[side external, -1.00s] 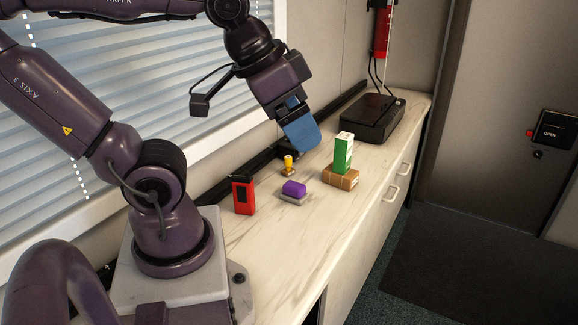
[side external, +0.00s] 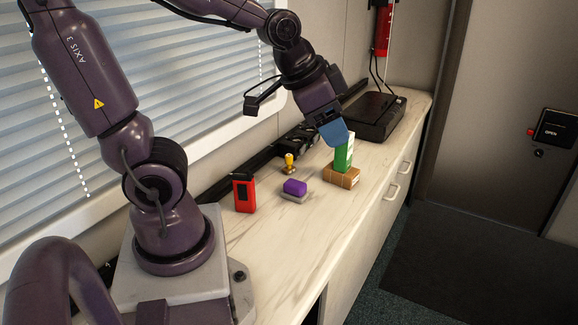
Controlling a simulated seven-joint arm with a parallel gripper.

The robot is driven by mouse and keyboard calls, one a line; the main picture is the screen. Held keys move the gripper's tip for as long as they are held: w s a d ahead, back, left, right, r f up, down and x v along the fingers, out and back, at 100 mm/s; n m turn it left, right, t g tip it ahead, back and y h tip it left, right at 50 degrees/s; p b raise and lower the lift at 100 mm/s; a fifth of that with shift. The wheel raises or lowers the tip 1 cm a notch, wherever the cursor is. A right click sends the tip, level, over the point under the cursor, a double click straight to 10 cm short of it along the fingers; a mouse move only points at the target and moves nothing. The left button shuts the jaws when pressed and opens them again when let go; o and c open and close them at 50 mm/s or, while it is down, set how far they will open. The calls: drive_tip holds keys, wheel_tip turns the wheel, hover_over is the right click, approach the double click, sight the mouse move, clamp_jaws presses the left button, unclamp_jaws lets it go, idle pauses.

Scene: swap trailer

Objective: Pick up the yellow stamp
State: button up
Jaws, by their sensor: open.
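The yellow stamp (side external: 289,162) stands upright on the counter, a small yellow handle on a darker base, near the wall side. My gripper (side external: 336,135), with blue fingers, is above and to the right of the stamp in the side view. It overlaps the top of the green and white box (side external: 343,157) in the picture; I cannot tell whether it touches it. The fingers are seen edge-on, with nothing visible held between them. The stamp is apart from the gripper and fully in view.
The green and white box stands on a brown box (side external: 341,177). A purple block on a grey base (side external: 294,190) and a red device (side external: 244,193) stand nearer my base. A black case (side external: 373,118) sits at the counter's far end. The counter front (side external: 290,245) is clear.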

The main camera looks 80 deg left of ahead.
drive_tip(key=w+a+f+m+y, duration=0.1)
drive_tip(key=w+a+f+m, duration=0.1)
drive_tip(key=w+a+f, duration=0.3)
drive_tip(key=m+t+y, duration=0.1)
drive_tip(key=m+y, duration=0.9)
drive_tip(key=m, duration=1)
hover_over(288, 157)
drive_tip(key=s+d, duration=0.2)
drive_tip(key=d, duration=0.2)
wheel_tip(288, 157, down, 13)
wheel_tip(288, 157, down, 8)
drive_tip(key=shift+s+a+r, duration=0.15)
drive_tip(key=shift+w+a+f, duration=0.3)
drive_tip(key=shift+a+f, duration=0.2)
drive_tip(key=shift+f, duration=0.05)
drive_tip(key=shift+x, duration=3.1)
